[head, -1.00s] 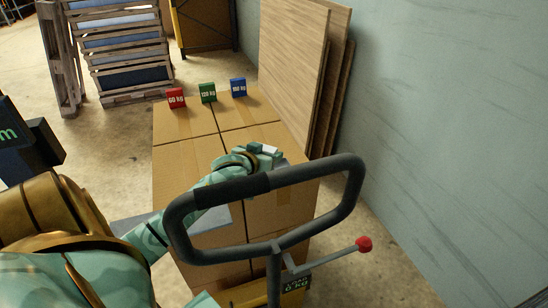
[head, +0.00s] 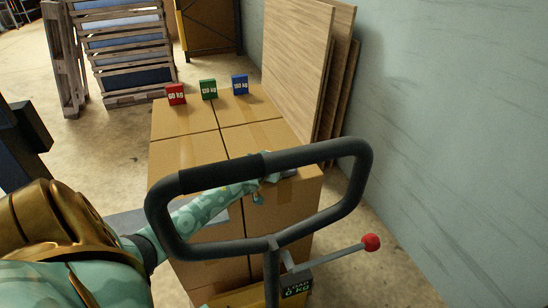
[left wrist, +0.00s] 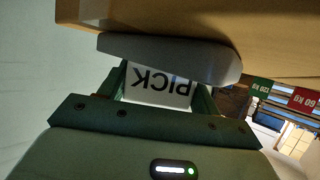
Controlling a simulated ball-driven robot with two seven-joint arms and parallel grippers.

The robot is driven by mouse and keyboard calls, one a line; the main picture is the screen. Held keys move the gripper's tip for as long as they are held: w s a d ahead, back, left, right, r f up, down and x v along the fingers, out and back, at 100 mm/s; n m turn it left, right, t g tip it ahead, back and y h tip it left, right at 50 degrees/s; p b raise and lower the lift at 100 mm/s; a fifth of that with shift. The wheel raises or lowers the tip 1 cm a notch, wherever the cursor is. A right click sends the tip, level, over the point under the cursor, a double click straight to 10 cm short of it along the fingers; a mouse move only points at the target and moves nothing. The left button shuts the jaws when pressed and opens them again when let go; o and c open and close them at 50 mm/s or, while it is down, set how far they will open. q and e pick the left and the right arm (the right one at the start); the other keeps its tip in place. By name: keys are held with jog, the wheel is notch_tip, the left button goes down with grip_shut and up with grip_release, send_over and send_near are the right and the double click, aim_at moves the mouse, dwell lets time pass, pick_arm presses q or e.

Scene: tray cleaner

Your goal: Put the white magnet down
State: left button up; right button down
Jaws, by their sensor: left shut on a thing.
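The white magnet (left wrist: 150,88), marked PICK, shows upside down in the left wrist view between the fingers of my left gripper (left wrist: 158,98), which is shut on it. A grey rounded slab (left wrist: 170,58) lies directly beyond the magnet, against the cardboard; I cannot tell whether the magnet touches it. In the head view my left gripper (head: 266,184) is at the near right part of the cardboard boxes (head: 185,155), partly hidden behind the dark handle bar. The magnet cannot be made out there. My right gripper is not in view.
A dark loop handle (head: 360,190) with a red-knobbed lever (head: 371,242) stands in front of the boxes. Red (head: 176,95), green (head: 208,89) and blue (head: 240,85) weight blocks stand at the boxes' far edge. Wooden boards (head: 300,60) lean at the right wall.

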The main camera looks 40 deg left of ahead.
pick_arm(q)
jog(key=shift+s+d+f, duration=0.15)
jog(key=shift+s+f, duration=0.05)
jog(key=shift+f, duration=0.35)
jog(key=shift+s+d+f, duration=0.15)
jog(key=shift+f, duration=0.4)
jog(key=o, duration=1)
jog(key=shift+d, duration=0.15)
jog(key=shift+r, duration=0.1)
jog(key=shift+s+d+r+p, duration=0.1)
jog(key=shift+s+r+p, duration=0.8)
jog(key=shift+s+r, duration=0.25)
jog(key=p+v, duration=0.2)
jog(key=v, duration=0.7)
jog(key=shift+r+p, duration=0.3)
jog(key=shift+p, duration=0.1)
jog(key=shift+w, duration=0.15)
